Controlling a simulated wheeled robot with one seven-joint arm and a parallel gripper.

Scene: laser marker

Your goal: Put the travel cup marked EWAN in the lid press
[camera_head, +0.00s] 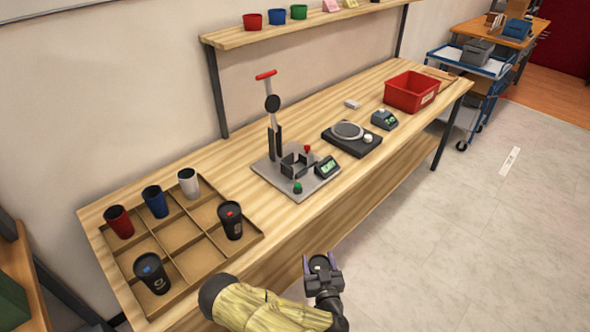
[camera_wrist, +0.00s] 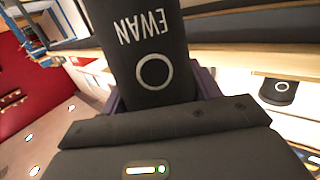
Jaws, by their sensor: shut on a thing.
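My gripper (camera_head: 320,264) is shut on a dark travel cup (camera_wrist: 150,38) in front of the bench's near edge, clear of the bench top. In the wrist view the cup carries white EWAN lettering, upside down in the picture, above a white ring. In the head view I see the cup's round dark top (camera_head: 319,262) between the fingers; its lower part is hidden. The lid press (camera_head: 284,178) stands on the bench, up and left of my gripper, with its red-handled lever (camera_head: 266,75) raised. A small open holder (camera_head: 293,164) on its base looks empty.
A divided tray (camera_head: 176,240) at the left holds red, blue and white cups and two black cups (camera_head: 152,274) (camera_head: 231,220). A scale (camera_head: 352,138) and red bin (camera_head: 411,92) stand right of the press. A shelf (camera_head: 290,28) runs above the bench's back.

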